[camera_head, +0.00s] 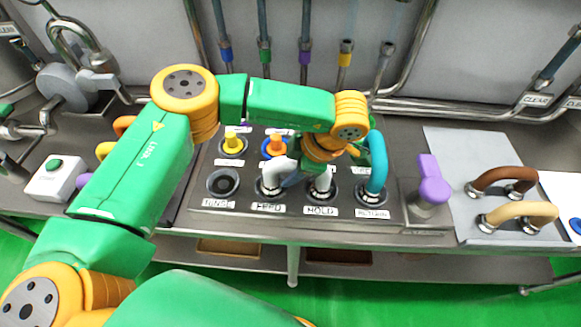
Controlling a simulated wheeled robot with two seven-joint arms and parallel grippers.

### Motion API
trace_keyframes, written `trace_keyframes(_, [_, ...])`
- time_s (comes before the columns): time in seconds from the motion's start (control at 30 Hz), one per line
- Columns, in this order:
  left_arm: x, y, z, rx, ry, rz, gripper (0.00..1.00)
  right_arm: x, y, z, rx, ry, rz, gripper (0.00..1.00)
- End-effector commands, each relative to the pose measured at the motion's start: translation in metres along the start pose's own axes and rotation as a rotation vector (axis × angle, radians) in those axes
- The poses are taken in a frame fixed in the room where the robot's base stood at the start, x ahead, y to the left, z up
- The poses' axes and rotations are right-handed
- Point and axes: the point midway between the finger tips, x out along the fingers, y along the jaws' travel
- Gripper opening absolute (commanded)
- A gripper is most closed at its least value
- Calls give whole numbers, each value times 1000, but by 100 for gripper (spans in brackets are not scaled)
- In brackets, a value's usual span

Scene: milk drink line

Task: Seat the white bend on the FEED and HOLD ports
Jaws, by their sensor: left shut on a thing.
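The white bend (322,184) is upright over the front row of the port panel (240,213). One leg is at the port labelled FEED (269,207), the other at the port labelled HOLD (320,211). Whether its ends are fully down in the ports I cannot tell. My left gripper (300,172) reaches down over the panel from behind and is shut on the white bend. My arm's wrist hides the top of the bend. My right gripper is not in view.
A teal bend (377,160) stands at the RETURN port, close right of my wrist. Yellow (232,141) and orange (273,147) caps sit on back ports. An open port (223,183) is left of FEED. A purple piece (431,185) and brown (505,177) and cream (520,212) bends stand right.

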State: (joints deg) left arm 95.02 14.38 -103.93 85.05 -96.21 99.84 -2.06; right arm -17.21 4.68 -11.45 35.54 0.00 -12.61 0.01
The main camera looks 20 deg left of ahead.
Motion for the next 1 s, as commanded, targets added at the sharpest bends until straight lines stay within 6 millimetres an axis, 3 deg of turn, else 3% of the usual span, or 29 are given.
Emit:
trace_keyframes(0.07, [-1, 0, 0, -1, 0, 1, 0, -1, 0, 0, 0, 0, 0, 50])
trace_keyframes(0.1, [-1, 0, 0, -1, 0, 1, 48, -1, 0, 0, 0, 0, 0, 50])
trace_keyframes(0.2, [-1, 0, 0, -1, 0, 1, 74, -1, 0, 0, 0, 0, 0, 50])
trace_keyframes(0.53, [-4, 0, 1, -1, -2, 2, 74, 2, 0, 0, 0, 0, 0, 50])
trace_keyframes(0.8, [-57, 0, 2, -2, -2, 4, 74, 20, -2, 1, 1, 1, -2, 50])
trace_keyframes(1.0, [-72, 0, 0, 0, -1, 1, 74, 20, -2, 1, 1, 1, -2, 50])
